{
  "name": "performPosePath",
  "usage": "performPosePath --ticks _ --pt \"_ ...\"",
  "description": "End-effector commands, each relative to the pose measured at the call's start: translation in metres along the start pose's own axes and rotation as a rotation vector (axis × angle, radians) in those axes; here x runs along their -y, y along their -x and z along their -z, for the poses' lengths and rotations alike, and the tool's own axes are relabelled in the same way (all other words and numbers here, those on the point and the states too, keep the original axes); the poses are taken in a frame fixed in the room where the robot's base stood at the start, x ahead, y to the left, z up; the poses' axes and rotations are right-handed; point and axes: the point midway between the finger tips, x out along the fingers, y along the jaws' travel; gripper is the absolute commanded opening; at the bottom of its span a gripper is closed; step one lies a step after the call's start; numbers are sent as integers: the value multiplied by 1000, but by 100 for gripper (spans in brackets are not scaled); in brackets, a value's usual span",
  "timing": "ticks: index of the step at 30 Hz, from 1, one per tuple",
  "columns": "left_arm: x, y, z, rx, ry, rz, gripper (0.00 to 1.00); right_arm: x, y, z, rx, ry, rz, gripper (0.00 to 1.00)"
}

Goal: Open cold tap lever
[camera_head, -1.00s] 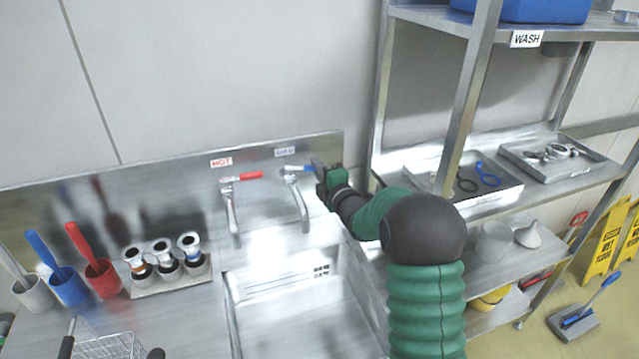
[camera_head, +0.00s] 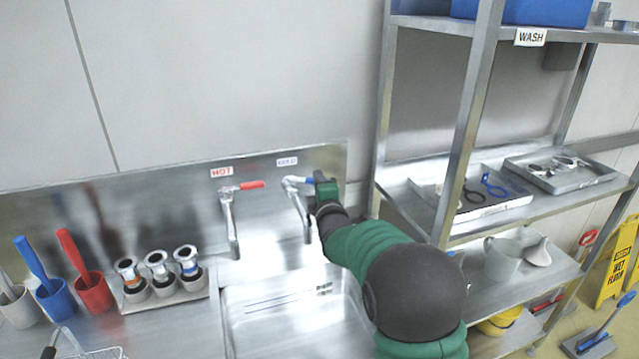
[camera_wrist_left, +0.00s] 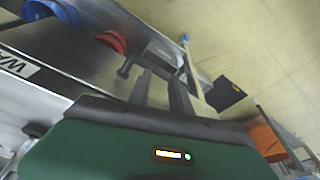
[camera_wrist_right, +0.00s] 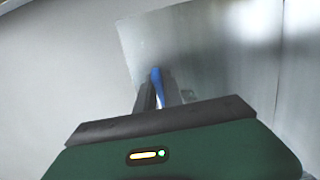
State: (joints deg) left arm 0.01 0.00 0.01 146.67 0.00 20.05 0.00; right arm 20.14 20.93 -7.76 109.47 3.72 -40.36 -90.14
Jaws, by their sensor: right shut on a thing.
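The cold tap (camera_head: 298,208) stands at the back of the sink under a small label with blue text. Its blue lever (camera_head: 307,181) points right, along the backsplash. My right gripper (camera_head: 318,182) is at the lever's outer end. In the right wrist view the blue lever (camera_wrist_right: 156,78) runs between the two fingers of my right gripper (camera_wrist_right: 158,94), which is shut on it. The lever's end is partly hidden by the gripper. My left gripper (camera_wrist_left: 160,88) shows only in the left wrist view, with its fingers apart and nothing seen between them.
The hot tap (camera_head: 230,222) with a red lever is left of the cold tap. The sink basin (camera_head: 285,315) lies below. A metal shelf rack (camera_head: 462,140) stands close on the right.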

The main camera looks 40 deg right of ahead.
Motion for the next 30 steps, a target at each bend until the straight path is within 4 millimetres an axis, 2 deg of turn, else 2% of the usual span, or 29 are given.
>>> performPosePath --ticks 1,5,14,17,20,30 --pt "0 0 0 0 0 0 25 5 0 0 1 -1 11 16" --pt "0 0 0 0 0 0 25 4 0 -1 2 -1 9 33" --pt "0 0 0 0 0 0 25 2 1 -1 2 -2 4 34" --pt "0 -2 0 0 0 0 25 2 8 -1 2 -1 4 34" --pt "0 -4 -1 0 0 0 25 2 27 0 1 -2 3 34" --pt "0 -8 -2 0 0 0 25 2 126 0 1 -3 4 34"
